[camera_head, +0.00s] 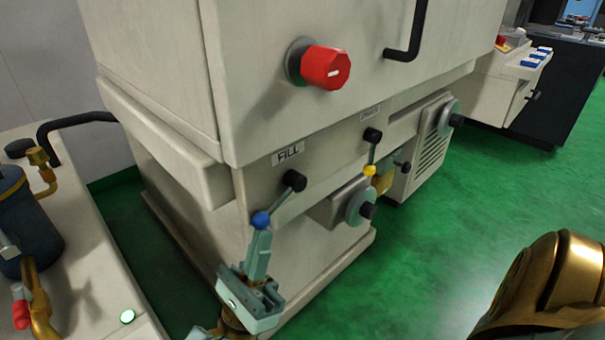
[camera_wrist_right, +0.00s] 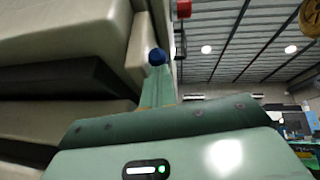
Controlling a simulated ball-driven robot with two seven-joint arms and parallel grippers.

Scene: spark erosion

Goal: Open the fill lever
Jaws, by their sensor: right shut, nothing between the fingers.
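The fill lever (camera_head: 280,202) sits under the FILL label (camera_head: 289,152) on the machine front. It has a black hub, a grey shaft slanting down to the left, and a blue ball knob (camera_head: 261,220) at its end. My right gripper (camera_head: 260,238) is shut and empty, its teal fingertips right at the blue knob from below. I cannot tell whether they touch it. In the right wrist view the blue knob (camera_wrist_right: 157,57) appears just at the tip of the closed fingers (camera_wrist_right: 158,86). My left gripper is not in view.
A second lever with a yellow knob (camera_head: 369,170) hangs to the right. A red rotary knob (camera_head: 325,67) and a black handle (camera_head: 407,40) are above. Round grey flanges (camera_head: 356,204) protrude below. A bench with a blue cylinder (camera_head: 28,222) stands left. Green floor (camera_head: 450,230) is clear at right.

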